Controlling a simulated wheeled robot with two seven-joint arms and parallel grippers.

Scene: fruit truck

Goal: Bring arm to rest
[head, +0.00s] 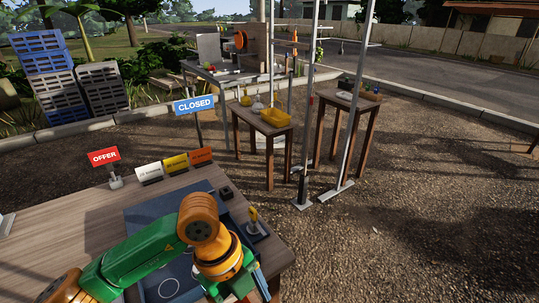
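My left arm (135,262), green and orange, comes in from the lower left and reaches over the wooden table. Its wrist bends down near the table's right end. My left gripper (248,284) is at the bottom of the picture, largely hidden by the wrist, so its fingers cannot be made out. My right arm and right gripper are not in view.
The wooden table (60,235) carries a dark blue mat (140,222), a red OFFER sign (104,156) and several small cards. A small yellow-topped item (253,215) stands close beyond my wrist. Wooden stands, metal poles and blue crates (42,52) stand farther back.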

